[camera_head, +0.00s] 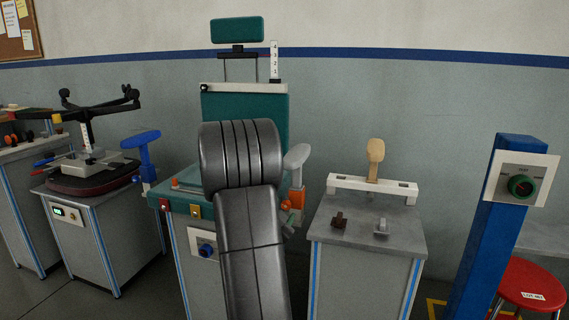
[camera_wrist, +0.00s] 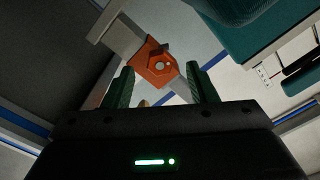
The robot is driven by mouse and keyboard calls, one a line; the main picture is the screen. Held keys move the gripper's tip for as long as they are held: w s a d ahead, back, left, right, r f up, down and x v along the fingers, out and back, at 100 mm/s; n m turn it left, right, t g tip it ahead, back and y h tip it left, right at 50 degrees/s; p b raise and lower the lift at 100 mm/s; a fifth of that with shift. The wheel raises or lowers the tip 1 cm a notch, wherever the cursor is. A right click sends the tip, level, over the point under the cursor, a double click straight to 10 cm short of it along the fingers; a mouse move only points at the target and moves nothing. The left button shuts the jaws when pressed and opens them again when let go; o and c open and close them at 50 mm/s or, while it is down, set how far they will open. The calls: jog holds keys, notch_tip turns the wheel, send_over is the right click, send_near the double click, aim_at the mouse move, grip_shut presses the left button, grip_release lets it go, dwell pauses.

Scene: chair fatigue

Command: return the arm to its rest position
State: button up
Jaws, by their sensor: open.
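My arm (camera_head: 248,230) rises in the middle of the head view, with its dark links in front of the test chair. My gripper (camera_wrist: 160,70) is open in the wrist view, its two green fingers apart with nothing held between them. In the head view, the orange bracket (camera_head: 297,198) sits under the grey right armrest (camera_head: 297,156). The gripper is mostly hidden behind my arm there. I cannot tell its exact distance from the bracket.
The teal chair back (camera_head: 270,107) stands close behind my arm, and a blue armrest (camera_head: 141,139) is at left. A grey bench (camera_head: 400,225) with a wooden piece (camera_head: 375,155) stands right. Further right are a blue post (camera_head: 497,245) and a red stool (camera_head: 531,281).

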jog(key=shift+x, duration=1.4)
